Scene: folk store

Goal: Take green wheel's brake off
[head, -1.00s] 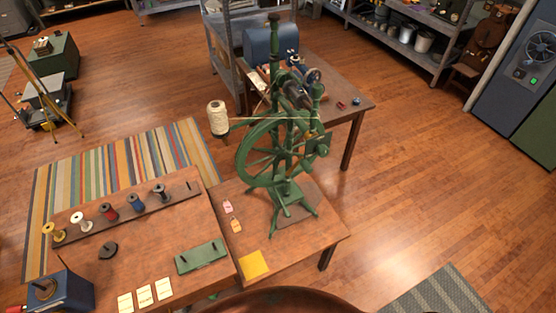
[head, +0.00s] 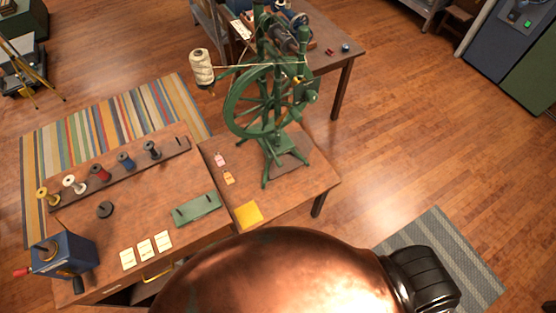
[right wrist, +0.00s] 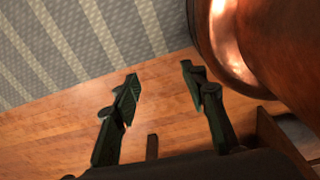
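The green spinning wheel (head: 275,147) stands upright at the back of the small wooden table in the head view. Its spoked wheel faces me, with a cream thread cone (head: 201,67) at its upper left. A small yellow part (head: 298,80) shows on its right side. I cannot make out the brake or how it is set. My right gripper (right wrist: 160,72) shows only in the right wrist view, open and empty above the wooden floor, with no part of the wheel between its fingers. My left gripper is not in view.
A longer table (head: 135,220) adjoins at left, with a spool rack (head: 110,180), a green plate (head: 196,209), cards and a blue crank box (head: 62,257). Another table (head: 342,62) stands behind. Floor right of the wheel is clear, with a grey striped mat (head: 440,245) nearer.

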